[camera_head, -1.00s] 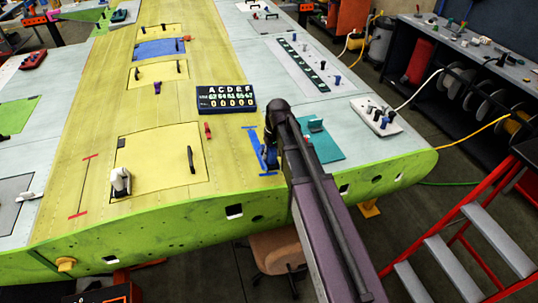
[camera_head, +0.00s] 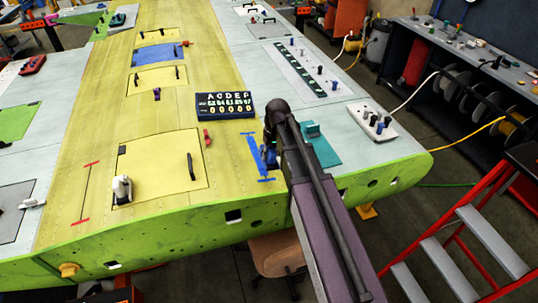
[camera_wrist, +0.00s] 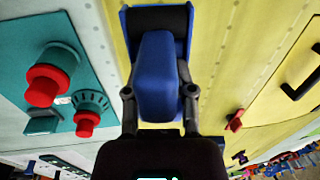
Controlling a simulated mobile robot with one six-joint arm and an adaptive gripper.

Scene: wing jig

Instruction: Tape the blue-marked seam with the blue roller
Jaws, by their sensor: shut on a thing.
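The blue-marked seam (camera_head: 256,157) is a thin blue line with a crossbar at each end, near the wing's front edge. My gripper (camera_head: 270,150) is just right of this line, partly hidden behind my arm. It is shut on the blue roller (camera_wrist: 156,75), whose handle lies between the fingers in the wrist view. The roller's wider blue head shows beyond the handle, over the yellow skin. In the head view the roller (camera_head: 270,157) is a small blue shape by the seam. Whether it touches the skin I cannot tell.
A teal plate (camera_head: 322,152) with red-knobbed fittings (camera_wrist: 45,85) lies close on the right. A dark letter board (camera_head: 225,105) stands behind the seam. A panel with a black handle (camera_head: 191,166) and a red-marked seam (camera_head: 86,190) lie left. A red stepladder (camera_head: 455,225) stands right.

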